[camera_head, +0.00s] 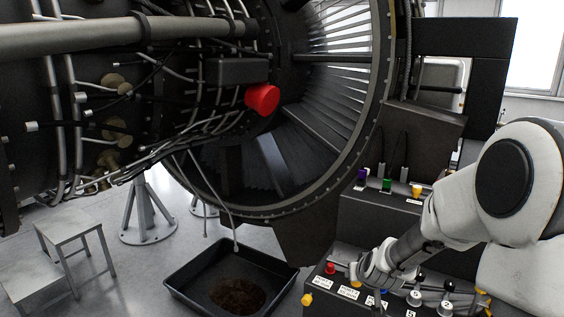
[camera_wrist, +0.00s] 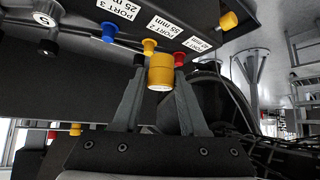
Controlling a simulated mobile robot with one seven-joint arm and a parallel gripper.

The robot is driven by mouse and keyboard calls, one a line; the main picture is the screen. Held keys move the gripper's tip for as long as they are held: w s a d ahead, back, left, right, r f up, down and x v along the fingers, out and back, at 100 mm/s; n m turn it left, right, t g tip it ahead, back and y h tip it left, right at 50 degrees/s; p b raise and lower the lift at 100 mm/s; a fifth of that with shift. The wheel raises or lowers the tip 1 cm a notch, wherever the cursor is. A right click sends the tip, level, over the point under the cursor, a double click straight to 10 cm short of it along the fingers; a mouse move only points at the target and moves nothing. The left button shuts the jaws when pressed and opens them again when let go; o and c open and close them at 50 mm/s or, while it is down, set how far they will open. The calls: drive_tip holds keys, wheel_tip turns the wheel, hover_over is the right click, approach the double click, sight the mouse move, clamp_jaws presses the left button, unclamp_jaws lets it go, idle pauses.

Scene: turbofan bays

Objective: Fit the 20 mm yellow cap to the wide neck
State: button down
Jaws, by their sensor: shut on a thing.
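My gripper (camera_wrist: 160,80) is shut on a yellow cap (camera_wrist: 160,72), held between its two fingertips in the wrist view. The cap is a short ribbed cylinder with a pale end face. In the head view my gripper (camera_head: 366,270) is low over the dark bench at the right, and I cannot tell the held cap apart there. A row of small fittings with port labels (camera_wrist: 168,27) lies beyond the held cap, apart from it as far as I can tell. I cannot tell which one is the wide neck.
Blue (camera_wrist: 110,32), small yellow (camera_wrist: 149,46) and red (camera_wrist: 179,59) fittings crowd the bench (camera_head: 405,245). A black drip tray (camera_head: 190,292) with dark residue lies on the floor left. A red cap (camera_head: 262,98) sits on the engine.

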drive_tip(key=s+a+f, duration=0.3)
drive_tip(key=s+a, duration=0.2)
drive_tip(key=s, duration=0.1)
drive_tip(key=shift+s+n, duration=0.3)
drive_tip(key=shift+s, duration=0.1)
idle(0.3)
drive_tip(key=shift+d, duration=0.1)
